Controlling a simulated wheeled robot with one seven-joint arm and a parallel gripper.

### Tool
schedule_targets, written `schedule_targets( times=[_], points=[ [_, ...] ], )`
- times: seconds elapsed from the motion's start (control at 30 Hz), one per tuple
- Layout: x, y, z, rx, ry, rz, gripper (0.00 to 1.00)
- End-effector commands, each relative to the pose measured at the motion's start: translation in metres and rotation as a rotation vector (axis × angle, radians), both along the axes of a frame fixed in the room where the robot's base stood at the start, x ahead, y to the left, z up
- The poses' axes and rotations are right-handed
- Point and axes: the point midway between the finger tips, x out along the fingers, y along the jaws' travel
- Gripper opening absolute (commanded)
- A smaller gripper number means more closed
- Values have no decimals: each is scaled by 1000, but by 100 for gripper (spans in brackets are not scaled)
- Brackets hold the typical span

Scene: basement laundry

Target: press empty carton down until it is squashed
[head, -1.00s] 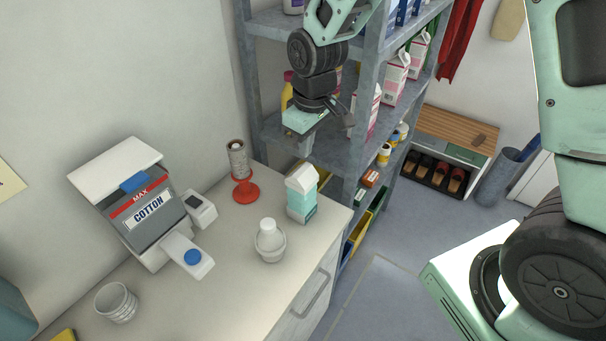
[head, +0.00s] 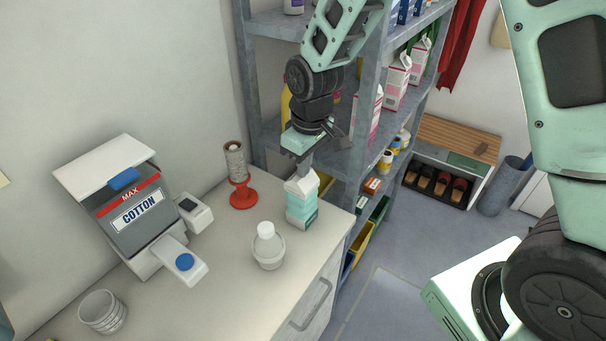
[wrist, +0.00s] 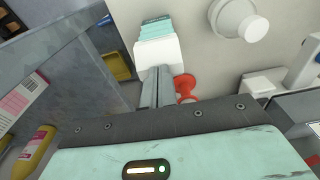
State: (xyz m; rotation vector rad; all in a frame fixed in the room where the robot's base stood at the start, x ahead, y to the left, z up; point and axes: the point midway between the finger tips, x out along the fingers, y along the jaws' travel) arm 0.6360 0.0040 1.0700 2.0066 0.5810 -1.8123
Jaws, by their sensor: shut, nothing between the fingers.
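The carton (head: 302,206), teal with a white gabled top, stands upright at the counter's right back edge and looks uncrushed. It also shows in the wrist view, with its white top (wrist: 157,52) nearest the camera. My gripper (head: 305,168) is shut and empty, pointing down right at the carton's top. In the wrist view the closed fingers (wrist: 156,85) overlap the white top. I cannot tell for sure whether they touch it. The fingertips hide part of the carton's top.
Metal shelves (head: 362,130) with cartons stand close behind my gripper.

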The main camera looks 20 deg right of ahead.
Motion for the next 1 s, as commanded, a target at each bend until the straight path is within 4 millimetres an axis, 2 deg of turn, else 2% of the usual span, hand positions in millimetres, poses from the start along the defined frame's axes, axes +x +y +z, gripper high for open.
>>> schedule_targets(
  times=[0.03,0.53,0.77,1.0],
  points=[
    [-1,0,-12,-1,3,0,0],
    [-1,-1,-70,-1,4,-1,0],
    [-2,-1,-64,0,2,-1,0],
    [-23,-15,-53,-1,2,-1,0]
  ],
)
